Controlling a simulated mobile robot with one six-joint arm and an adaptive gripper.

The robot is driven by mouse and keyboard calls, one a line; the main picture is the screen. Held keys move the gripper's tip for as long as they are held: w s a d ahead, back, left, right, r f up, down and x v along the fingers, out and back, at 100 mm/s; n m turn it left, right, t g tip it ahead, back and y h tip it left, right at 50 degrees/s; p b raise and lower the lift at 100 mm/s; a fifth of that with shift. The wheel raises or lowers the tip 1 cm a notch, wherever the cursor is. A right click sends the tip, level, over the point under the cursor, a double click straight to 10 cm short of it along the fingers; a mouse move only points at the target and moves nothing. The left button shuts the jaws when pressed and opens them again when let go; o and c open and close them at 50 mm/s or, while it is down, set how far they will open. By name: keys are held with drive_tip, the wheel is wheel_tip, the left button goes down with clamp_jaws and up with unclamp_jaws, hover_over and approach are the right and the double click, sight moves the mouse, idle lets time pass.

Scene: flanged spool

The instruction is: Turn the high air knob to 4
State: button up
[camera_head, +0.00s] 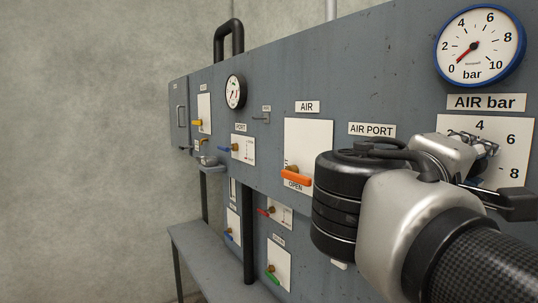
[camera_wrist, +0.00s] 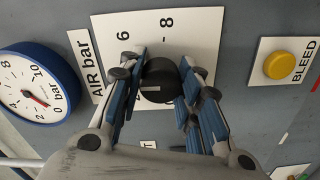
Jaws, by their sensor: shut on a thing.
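The black round knob (camera_wrist: 160,82) sits on a white dial plate (camera_wrist: 180,30) in the wrist view. My gripper (camera_wrist: 161,78) is shut on the knob, one blue-padded finger on each side. A short pale mark shows on the knob; I cannot tell which number it points to. The plate's 6 and 8 show in the wrist view. In the head view the plate (camera_head: 516,128) shows 4, 6 and 8, while my gripper (camera_head: 482,150) hides the knob. The AIR bar gauge (camera_head: 480,46) above has its red needle near 0; it also shows in the wrist view (camera_wrist: 40,85).
A yellow BLEED button (camera_wrist: 279,65) is right of the knob in the wrist view. In the head view, an orange handle (camera_head: 296,178) on the AIR plate and other small valves lie left of my arm. A grey bench (camera_head: 205,245) stands lower left.

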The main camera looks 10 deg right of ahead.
idle(0.3)
drive_tip(key=o, duration=1)
drive_tip(key=shift+o, duration=0.2)
drive_tip(key=shift+a, duration=0.15)
drive_tip(key=v, duration=1.1)
drive_tip(key=shift+s+a, duration=0.15)
drive_tip(key=shift+a, duration=0.25)
